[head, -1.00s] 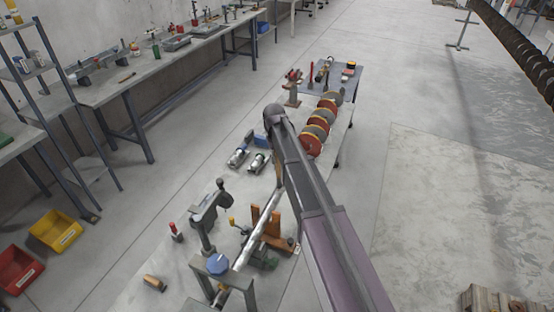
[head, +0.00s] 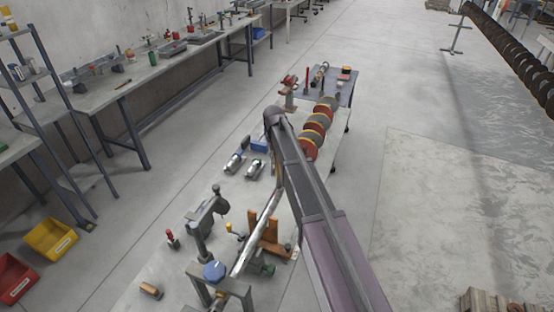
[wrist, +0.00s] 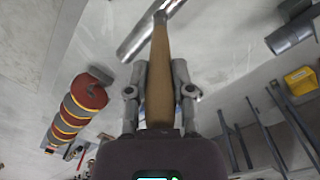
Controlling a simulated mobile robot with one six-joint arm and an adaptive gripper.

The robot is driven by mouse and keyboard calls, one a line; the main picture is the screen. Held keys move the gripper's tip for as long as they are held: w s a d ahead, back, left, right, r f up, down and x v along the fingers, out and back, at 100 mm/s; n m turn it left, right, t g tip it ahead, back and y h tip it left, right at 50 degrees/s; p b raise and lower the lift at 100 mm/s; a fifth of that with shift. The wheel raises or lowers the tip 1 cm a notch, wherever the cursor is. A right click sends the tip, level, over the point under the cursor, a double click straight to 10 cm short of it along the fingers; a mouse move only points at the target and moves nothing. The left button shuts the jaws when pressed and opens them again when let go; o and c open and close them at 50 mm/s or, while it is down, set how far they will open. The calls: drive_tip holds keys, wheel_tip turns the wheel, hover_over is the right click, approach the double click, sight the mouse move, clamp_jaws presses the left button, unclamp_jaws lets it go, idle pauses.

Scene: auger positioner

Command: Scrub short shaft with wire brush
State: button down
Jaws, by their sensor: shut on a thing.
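In the wrist view my gripper (wrist: 160,66) is shut on a wooden handle (wrist: 160,95), one finger on each side. I take it for the wire brush. Its far end meets or overlaps a shiny metal shaft (wrist: 140,36) at the top of the view; bristles and contact cannot be made out. In the head view a shiny shaft (head: 256,234) lies slanted along the bench among the stands, its upper end beside my arm. My arm hides most of the gripper there.
A stand with a blue knob (head: 213,270) and an orange bracket (head: 268,232) flank the shaft. Two metal cylinders (head: 235,164) lie farther up the bench. Red and grey discs (head: 312,138) are right of my arm. A small wooden-topped block (head: 150,290) lies lower left.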

drive_tip(key=shift+s, duration=0.2)
drive_tip(key=shift+s+a+f, duration=0.1)
drive_tip(key=shift+s+a, duration=0.3)
drive_tip(key=shift+s, duration=0.45)
drive_tip(key=shift+s+a, duration=0.35)
drive_tip(key=shift+s, duration=0.45)
drive_tip(key=shift+s, duration=0.1)
drive_tip(key=shift+s+a, duration=0.4)
drive_tip(key=shift+s, duration=0.4)
drive_tip(key=shift+s+a, duration=0.35)
drive_tip(key=shift+s, duration=0.4)
wheel_tip(320, 180, up, 6)
drive_tip(key=p, duration=0.6)
drive_tip(key=shift+a, duration=0.2)
drive_tip(key=shift+w+r, duration=0.1)
drive_tip(key=shift+r, duration=0.1)
